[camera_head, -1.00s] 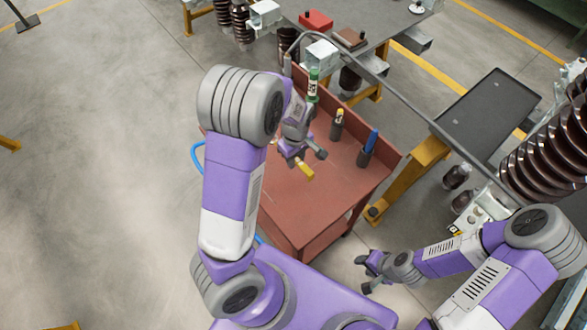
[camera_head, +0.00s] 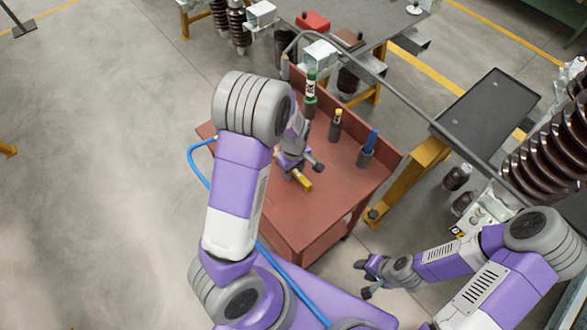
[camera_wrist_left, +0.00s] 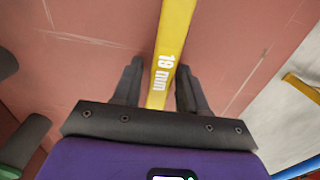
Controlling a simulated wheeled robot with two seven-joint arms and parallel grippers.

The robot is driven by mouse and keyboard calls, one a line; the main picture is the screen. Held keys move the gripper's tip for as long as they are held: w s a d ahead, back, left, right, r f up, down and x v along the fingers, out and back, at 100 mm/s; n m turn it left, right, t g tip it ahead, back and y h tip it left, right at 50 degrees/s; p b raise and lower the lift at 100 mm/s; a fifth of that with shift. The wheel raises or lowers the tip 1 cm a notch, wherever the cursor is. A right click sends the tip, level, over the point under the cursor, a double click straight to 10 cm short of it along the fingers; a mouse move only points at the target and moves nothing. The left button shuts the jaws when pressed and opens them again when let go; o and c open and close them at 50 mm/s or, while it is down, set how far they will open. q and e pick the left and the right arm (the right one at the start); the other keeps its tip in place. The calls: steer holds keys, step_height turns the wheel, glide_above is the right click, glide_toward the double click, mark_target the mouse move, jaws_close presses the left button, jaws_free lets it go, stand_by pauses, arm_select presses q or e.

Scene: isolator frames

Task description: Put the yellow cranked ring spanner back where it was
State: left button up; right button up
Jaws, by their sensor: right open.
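The yellow spanner (camera_head: 302,180) shows as a short yellow piece at my left gripper in the head view. The left wrist view shows its yellow shank (camera_wrist_left: 168,55), marked "19 mm", running between my left fingers. My left gripper (camera_head: 301,170) is over the red-brown trolley top (camera_head: 325,205), with its fingers close on both sides of the shank. The far ends of the spanner are hidden or out of view. I cannot tell its exact height above the trolley. My right gripper (camera_head: 364,279) is open and empty, to the right of the trolley's near corner.
Several upright items stand on the trolley: a green-topped one (camera_head: 310,92), a dark one with a yellow top (camera_head: 335,126) and a dark holder with a blue piece (camera_head: 367,150). A blue hose (camera_head: 196,165) runs along the trolley's left. The trolley's front right is clear.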

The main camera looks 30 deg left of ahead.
arm_select(q)
steer(key=shift+o, duration=0.7)
steer(key=shift+r, duration=0.1)
steer(key=shift+r, duration=0.2)
step_height(320, 180, up, 12)
steer(key=p, duration=0.4)
